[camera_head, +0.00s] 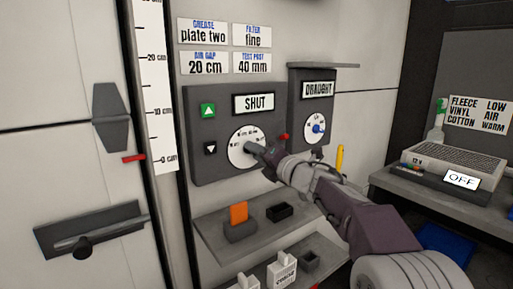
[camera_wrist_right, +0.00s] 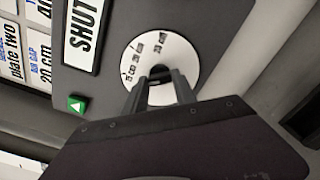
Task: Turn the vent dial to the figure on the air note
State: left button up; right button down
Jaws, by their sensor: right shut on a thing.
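The vent dial (camera_head: 236,157) is a white disc with small dark markings on a grey panel (camera_head: 215,172) that has a "SHUT" display (camera_head: 258,102). It also shows in the right wrist view (camera_wrist_right: 188,62), turned sideways, with its figures too small to read surely. My right gripper (camera_head: 257,151) reaches in from the lower right and is shut on the dark knob (camera_wrist_right: 158,72) at the dial's centre. Its fingers hide part of the knob and dial. The air note (camera_head: 205,63) reads "AIR GAP 20 cm". My left gripper is not in view.
A "DRAUGHT" box (camera_head: 301,110) with a blue-knobbed dial (camera_head: 318,128) stands just right of the panel. Green up (camera_head: 207,110) and black down (camera_head: 210,149) buttons sit left of the dial. Below, a grey shelf (camera_head: 262,241) holds an orange piece (camera_head: 239,213).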

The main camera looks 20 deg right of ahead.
jog(key=shift+m+p, duration=3.55)
jog(key=shift+m, duration=2.35)
jog(key=c, duration=1)
grip_release()
jog(key=v, duration=0.9)
jog(key=shift+p, duration=0.35)
